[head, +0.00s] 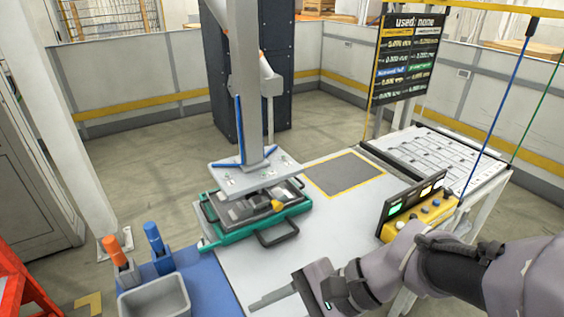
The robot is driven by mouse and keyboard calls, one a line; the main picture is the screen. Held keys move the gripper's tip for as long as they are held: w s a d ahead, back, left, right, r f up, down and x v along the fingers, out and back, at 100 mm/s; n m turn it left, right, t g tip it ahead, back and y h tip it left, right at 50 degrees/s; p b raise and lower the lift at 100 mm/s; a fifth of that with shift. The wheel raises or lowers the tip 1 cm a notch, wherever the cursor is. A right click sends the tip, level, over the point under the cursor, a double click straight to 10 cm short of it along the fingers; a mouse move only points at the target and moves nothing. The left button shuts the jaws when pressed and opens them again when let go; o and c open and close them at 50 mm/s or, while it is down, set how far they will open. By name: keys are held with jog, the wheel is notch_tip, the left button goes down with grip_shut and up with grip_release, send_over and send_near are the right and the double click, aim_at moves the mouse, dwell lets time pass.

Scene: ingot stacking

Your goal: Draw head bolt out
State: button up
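A grey press column (245,80) comes down to a flat grey head plate (241,175) with blue bars on top. Under the plate, dark and grey blocks sit in a green tray (225,237) with black handles. A small orange-yellow knob (278,206) shows at the front right of these blocks. I cannot tell for certain which part is the head bolt. My gripper (262,300) is at the bottom middle, over the light table, pointing left. It is apart from the tray and press. Its fingers are partly cut off by the frame, and I see nothing held.
An orange-handled tool (115,252) and a blue-handled tool (155,242) stand at the left behind a grey bin (155,299). A yellow button box (420,216) with a screen is at the right. A yellow-edged dark square (344,174) on the table is clear.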

jog(key=w+a+m+t+y+p, duration=0.2)
jog(key=w+m+t+y+p, duration=0.35)
jog(key=w+m, duration=0.75)
jog(key=m+t+h+b, duration=0.2)
jog(key=m+t+h, duration=0.4)
jog(key=m+t, duration=0.4)
send_near(279, 208)
jog(key=shift+y, duration=0.25)
jog(key=x, duration=1)
jog(key=shift+d+f, duration=0.15)
jog(key=shift+f, duration=0.05)
jog(key=shift+w+a, duration=0.2)
jog(key=shift+w, duration=0.2)
grip_shut()
